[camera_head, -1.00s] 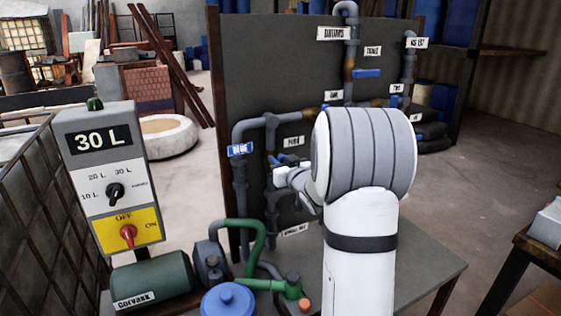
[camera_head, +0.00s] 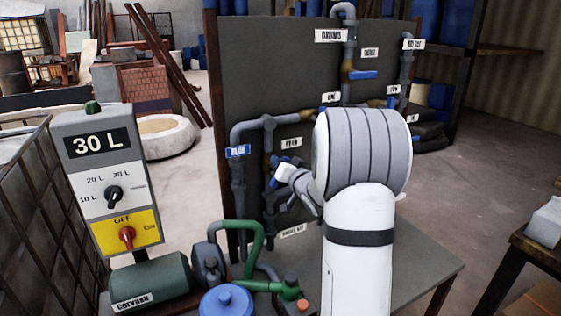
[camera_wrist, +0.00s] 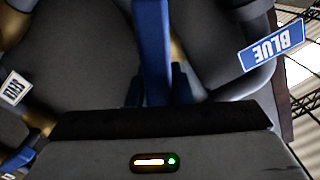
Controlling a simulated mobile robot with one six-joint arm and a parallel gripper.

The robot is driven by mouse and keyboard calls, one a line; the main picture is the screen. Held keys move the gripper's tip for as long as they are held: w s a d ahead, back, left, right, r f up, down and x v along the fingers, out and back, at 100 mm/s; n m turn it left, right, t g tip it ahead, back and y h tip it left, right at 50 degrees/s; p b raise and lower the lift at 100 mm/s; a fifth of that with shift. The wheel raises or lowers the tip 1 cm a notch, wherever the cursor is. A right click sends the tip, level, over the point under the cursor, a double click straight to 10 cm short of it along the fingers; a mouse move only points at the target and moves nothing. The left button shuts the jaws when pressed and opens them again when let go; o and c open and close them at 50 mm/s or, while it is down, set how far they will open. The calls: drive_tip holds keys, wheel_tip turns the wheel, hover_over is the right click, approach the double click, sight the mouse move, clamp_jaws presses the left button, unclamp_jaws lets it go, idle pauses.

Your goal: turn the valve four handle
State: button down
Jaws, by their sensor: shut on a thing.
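The blue valve handle (camera_wrist: 153,45) runs up and down in the wrist view, its lower end between my gripper's dark fingers (camera_wrist: 165,88). My gripper (camera_head: 277,172) is shut on it at the pipe board. In the head view a little blue of the handle (camera_head: 291,160) shows by the gripper, just below the label that seems to read FOUR (camera_head: 291,143). My gripper hides much of the handle and valve body there.
Another blue handle (camera_head: 363,75) sits higher on the board. The control box (camera_head: 107,180), green motor (camera_head: 150,283) and blue-lidded vessel (camera_head: 228,300) stand front left.

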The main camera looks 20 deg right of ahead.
drive_tip(key=m+p, duration=0.1)
drive_tip(key=m, duration=0.3)
drive_tip(key=d+f+m+p, duration=0.1)
drive_tip(key=m, duration=0.3)
drive_tip(key=f+m+p, duration=0.1)
drive_tip(key=m, duration=0.3)
drive_tip(key=shift+d+f, duration=0.15)
idle(0.3)
drive_tip(key=c, duration=1.3)
unclamp_jaws()
drive_tip(key=s+b, duration=0.1)
drive_tip(key=s, duration=0.6)
drive_tip(key=shift+s, duration=0.4)
